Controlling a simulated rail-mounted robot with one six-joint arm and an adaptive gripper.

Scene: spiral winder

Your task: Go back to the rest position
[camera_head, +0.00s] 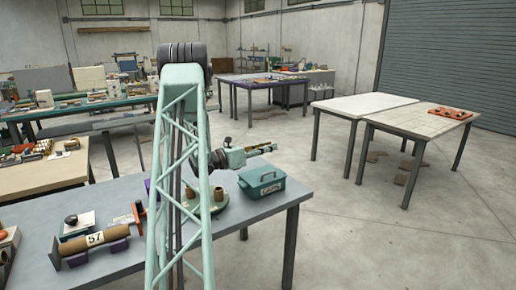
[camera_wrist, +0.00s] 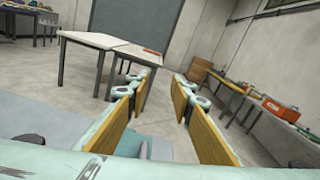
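My gripper (camera_head: 262,149) is at the end of my green arm, above the grey table (camera_head: 256,213) and near the teal box. In the wrist view my gripper (camera_wrist: 160,98) has its two yellow-padded fingers spread well apart. Between them I see only floor and distant tables, so it is open and empty. My lattice arm link stands upright in the middle of the head view and hides part of the grey table.
On the grey table are a teal lidded box (camera_head: 262,181), a brown roll marked 57 (camera_head: 96,239) and a round green base (camera_head: 212,204) with small brown cylinders. Two pale tables (camera_head: 365,105) stand at the right.

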